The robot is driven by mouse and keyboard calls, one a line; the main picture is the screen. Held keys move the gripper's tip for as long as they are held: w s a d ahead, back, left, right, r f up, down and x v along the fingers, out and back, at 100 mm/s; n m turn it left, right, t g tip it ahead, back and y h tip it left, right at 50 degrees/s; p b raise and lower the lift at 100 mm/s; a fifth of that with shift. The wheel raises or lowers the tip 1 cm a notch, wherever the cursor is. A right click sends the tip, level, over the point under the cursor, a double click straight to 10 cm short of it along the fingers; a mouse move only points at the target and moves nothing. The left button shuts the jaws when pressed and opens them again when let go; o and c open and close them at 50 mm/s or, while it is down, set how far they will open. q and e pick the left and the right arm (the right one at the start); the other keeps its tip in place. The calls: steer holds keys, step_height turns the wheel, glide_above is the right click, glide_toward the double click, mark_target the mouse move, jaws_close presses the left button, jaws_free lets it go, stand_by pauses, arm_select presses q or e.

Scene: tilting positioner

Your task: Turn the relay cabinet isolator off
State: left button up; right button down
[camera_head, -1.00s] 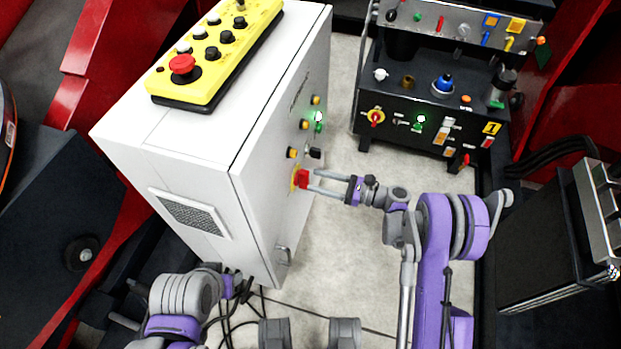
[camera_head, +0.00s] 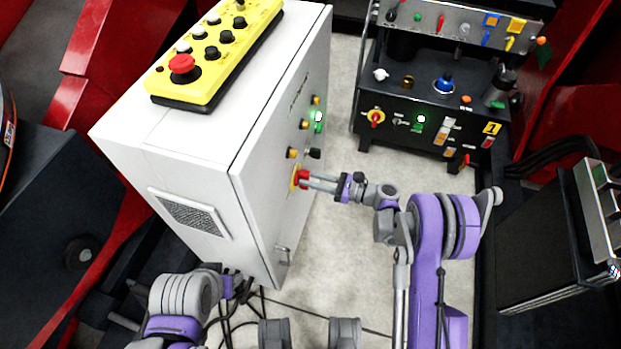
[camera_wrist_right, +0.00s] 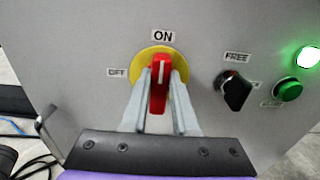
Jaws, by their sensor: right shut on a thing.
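The relay cabinet (camera_head: 190,110) is a tall white box left of centre in the head view. Its isolator is a red handle (camera_wrist_right: 160,72) on a yellow disc (camera_wrist_right: 148,54) on the cabinet's front. In the right wrist view the handle stands upright, its white mark towards the ON label (camera_wrist_right: 163,36). The OFF label (camera_wrist_right: 116,73) is left of the disc. My right gripper (camera_wrist_right: 159,85) is shut on the handle, one finger on each side. My left gripper (camera_head: 238,284) is by the cabinet's lower corner; its fingers are too unclear to read.
A black selector (camera_wrist_right: 236,91) and a lit green lamp (camera_wrist_right: 308,57) are right of the isolator. A yellow pendant (camera_head: 215,55) with a red button lies on the cabinet. A black control bench (camera_head: 430,100) stands behind. Cables lie near my left gripper.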

steer(key=shift+n, duration=0.4)
steer(key=n+b, duration=0.1)
steer(key=n, duration=0.3)
steer(key=n+b, duration=0.1)
steer(key=n, duration=0.3)
steer(key=s+n+b, duration=0.1)
steer(key=n+b, duration=0.1)
steer(key=n, duration=0.2)
steer(key=shift+a+f, duration=0.15)
steer(key=shift+f, duration=0.25)
steer(key=n, duration=0.2)
steer(key=n+b, duration=0.1)
steer(key=n, duration=0.2)
steer(key=shift+s+f, duration=0.1)
steer(key=shift+f, duration=0.1)
steer(key=c, duration=0.7)
jaws_free()
